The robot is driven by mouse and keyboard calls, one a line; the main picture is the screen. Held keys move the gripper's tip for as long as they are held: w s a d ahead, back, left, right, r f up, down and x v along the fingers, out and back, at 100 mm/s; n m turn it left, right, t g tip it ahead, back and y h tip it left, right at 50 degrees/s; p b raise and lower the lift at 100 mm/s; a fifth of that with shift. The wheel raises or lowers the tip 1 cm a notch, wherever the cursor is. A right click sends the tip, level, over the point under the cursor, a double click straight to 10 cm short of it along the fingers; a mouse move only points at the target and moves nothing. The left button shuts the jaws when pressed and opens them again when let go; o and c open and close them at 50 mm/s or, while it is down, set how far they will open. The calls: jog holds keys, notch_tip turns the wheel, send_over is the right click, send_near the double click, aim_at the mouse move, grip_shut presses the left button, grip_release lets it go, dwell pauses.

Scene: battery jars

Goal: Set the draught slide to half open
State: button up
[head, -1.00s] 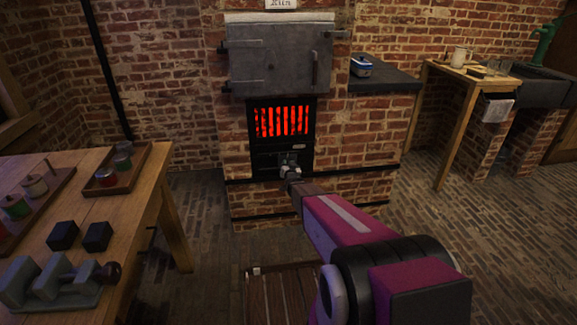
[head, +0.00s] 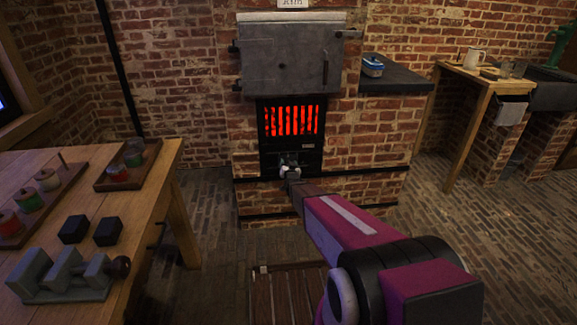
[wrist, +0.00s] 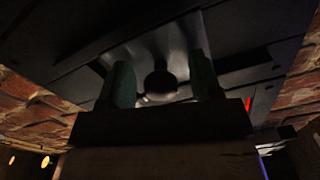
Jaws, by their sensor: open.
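The draught slide shows in the wrist view as a pale metal plate (wrist: 183,40) with a dark round knob (wrist: 160,84) on it. My gripper (wrist: 165,85) is open, with one green finger on each side of the knob and a gap visible at both sides. In the head view my gripper (head: 290,170) is at the low front of the kiln, just under the glowing grate (head: 291,121). It hides most of the slide there, so I cannot tell how far the slide is open.
The kiln's grey door (head: 287,58) is shut above the grate. A wooden table (head: 140,215) with trays and blocks stands on the left. A dark shelf (head: 405,77) and a wooden side table (head: 480,80) are on the right. A slatted wooden thing (head: 285,295) lies on the floor.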

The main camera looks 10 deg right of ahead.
jog(key=shift+s, duration=0.1)
jog(key=s, duration=1)
jog(key=shift+s, duration=0.35)
jog(key=s+d+r+n+g, duration=0.1)
jog(key=s+r+g, duration=0.1)
jog(key=s+g, duration=0.4)
jog(key=s+d+r+n+g, duration=0.1)
jog(key=s+g, duration=0.5)
jog(key=s, duration=0.6)
jog(key=s+d+r+n+g, duration=0.1)
jog(key=s+d+r+g, duration=0.1)
jog(key=s+g, duration=0.4)
jog(key=s+r, duration=0.1)
jog(key=s, duration=0.2)
jog(key=shift+d+r, duration=0.15)
jog(key=shift+d, duration=0.15)
jog(key=shift+s, duration=0.1)
